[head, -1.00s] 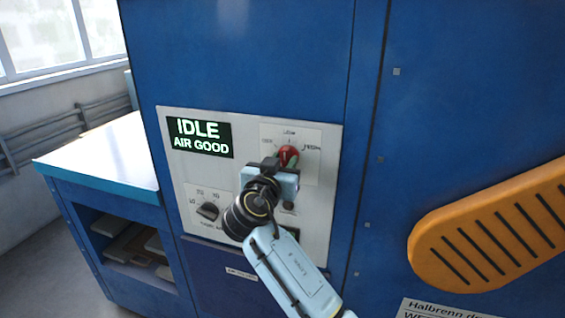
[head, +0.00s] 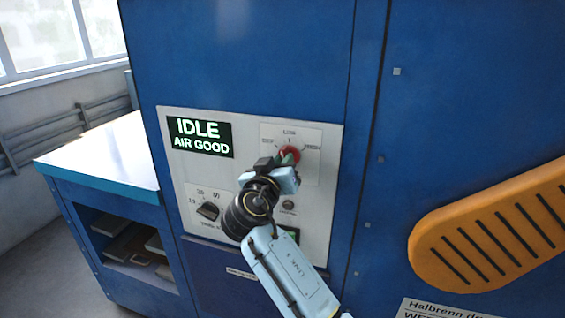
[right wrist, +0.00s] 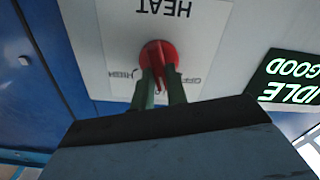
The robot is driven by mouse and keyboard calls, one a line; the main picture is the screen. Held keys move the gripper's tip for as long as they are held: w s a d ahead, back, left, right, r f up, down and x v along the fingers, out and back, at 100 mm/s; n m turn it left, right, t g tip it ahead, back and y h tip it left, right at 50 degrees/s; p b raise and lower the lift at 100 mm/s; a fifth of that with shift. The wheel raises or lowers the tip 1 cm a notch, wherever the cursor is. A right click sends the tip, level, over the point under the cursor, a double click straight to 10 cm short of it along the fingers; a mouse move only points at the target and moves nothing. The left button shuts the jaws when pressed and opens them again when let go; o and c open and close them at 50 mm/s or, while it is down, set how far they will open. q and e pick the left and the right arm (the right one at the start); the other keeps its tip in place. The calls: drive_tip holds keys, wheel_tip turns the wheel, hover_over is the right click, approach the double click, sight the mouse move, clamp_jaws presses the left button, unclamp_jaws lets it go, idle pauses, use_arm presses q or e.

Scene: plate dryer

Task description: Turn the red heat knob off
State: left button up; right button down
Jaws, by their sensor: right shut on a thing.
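The red heat knob (head: 291,152) sits on a white plate on the dryer's control panel, with markings to its left, above and to its right. My right gripper (head: 287,158) comes up from below with its green fingers at the knob. In the right wrist view, which is upside down, the fingers (right wrist: 161,88) lie on both sides of the knob's raised ridge, shut on it, and the round red base (right wrist: 158,55) shows beyond. The OFF mark is right of the knob there and HIGH is left. The fingers partly hide the ridge, so its exact setting is unclear. My left gripper is out of view.
The display (head: 199,137) reads IDLE, AIR GOOD. A black dial (head: 208,211) is at the panel's lower left, and a small round button (head: 289,204) is under the heat knob. A side table (head: 100,155) stands at left.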

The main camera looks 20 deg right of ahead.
drive_tip(key=shift+a+f+n+p, duration=0.1)
drive_tip(key=shift+n+p, duration=0.55)
drive_tip(key=shift+n, duration=1.45)
drive_tip(key=shift+a+f+n+p, duration=0.1)
drive_tip(key=shift+n+p, duration=0.55)
drive_tip(key=shift+n, duration=1.45)
drive_tip(key=c, duration=1.4)
unclamp_jaws()
drive_tip(key=b+v, duration=0.3)
drive_tip(key=v, duration=1)
drive_tip(key=shift+s+a, duration=0.1)
